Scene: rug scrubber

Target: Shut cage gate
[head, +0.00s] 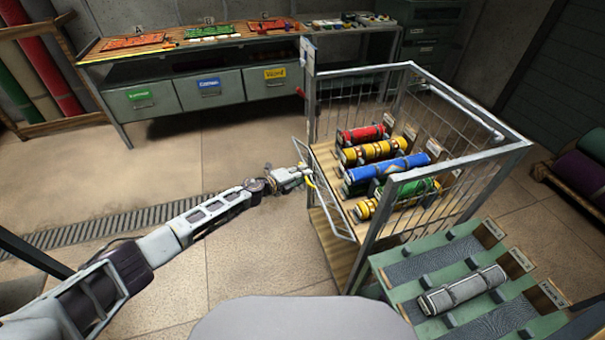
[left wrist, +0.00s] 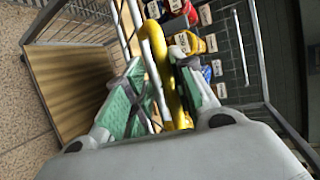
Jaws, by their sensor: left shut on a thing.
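The cage (head: 487,160) is a grey metal wire cart with a wooden floor, right of centre in the head view. Its low wire gate (head: 338,217) is on the left side, facing my left arm. The gate stands at a slight angle to the cage side; I cannot tell whether it touches the far post. My left gripper (head: 305,178) is at the gate's outer side, shut on the yellow handle (head: 309,183). In the left wrist view, the yellow handle (left wrist: 157,52) runs between the green-padded fingers (left wrist: 160,88). My right gripper is not in view.
Several coloured rolls (head: 402,168) lie inside the cage. A green rack (head: 392,272) with a grey roll (head: 463,290) stands close to the cage's near side. A workbench (head: 205,60) with drawers is at the back. The floor left of the cage is clear.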

